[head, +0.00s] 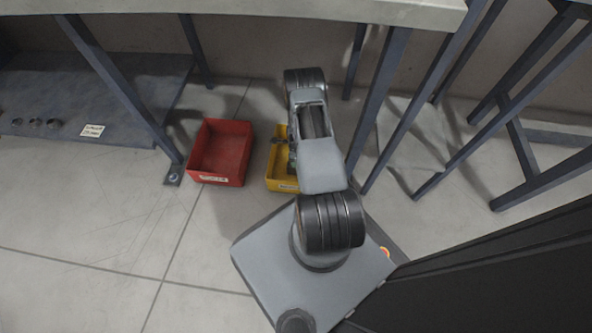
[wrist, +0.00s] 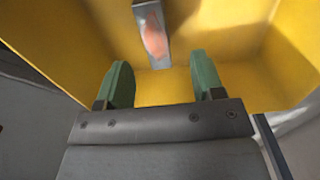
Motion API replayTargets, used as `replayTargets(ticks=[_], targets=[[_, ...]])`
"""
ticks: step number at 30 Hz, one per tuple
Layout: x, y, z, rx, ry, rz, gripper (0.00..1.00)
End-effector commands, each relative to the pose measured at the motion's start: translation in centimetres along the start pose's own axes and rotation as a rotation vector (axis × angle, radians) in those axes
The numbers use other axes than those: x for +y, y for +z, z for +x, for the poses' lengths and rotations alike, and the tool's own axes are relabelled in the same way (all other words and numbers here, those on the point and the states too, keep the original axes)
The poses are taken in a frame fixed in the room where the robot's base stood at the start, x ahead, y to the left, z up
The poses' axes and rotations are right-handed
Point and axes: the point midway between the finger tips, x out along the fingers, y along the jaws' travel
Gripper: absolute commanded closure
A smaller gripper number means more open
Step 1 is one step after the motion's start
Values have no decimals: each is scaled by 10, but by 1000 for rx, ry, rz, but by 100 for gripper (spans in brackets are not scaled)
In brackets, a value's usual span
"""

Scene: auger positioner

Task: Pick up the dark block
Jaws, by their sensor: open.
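In the wrist view, my gripper (wrist: 162,62) has its two green fingers spread apart, with nothing between them. It points into the yellow bin (wrist: 250,85). A narrow grey block (wrist: 140,14) with a reddish-orange patch on its face lies in the bin, just beyond the fingertips and slightly left of the middle between them.
A red bin (head: 222,178) stands on the floor left of the yellow one. Slanted dark table legs (head: 120,85) stand on both sides, with a pale tabletop (head: 250,8) above. A dark shelf (head: 95,118) with small round parts is at left. Floor is clear at lower left.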

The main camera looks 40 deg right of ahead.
Motion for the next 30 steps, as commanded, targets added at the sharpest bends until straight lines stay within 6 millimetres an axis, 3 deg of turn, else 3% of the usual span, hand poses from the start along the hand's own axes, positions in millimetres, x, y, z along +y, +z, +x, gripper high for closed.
replayTargets(ticks=[11,21,30], targets=[[2,2,22,0,-1,-4,38],[6,1,64,0,-1,-5,38],[5,1,65,0,-2,-5,41]])
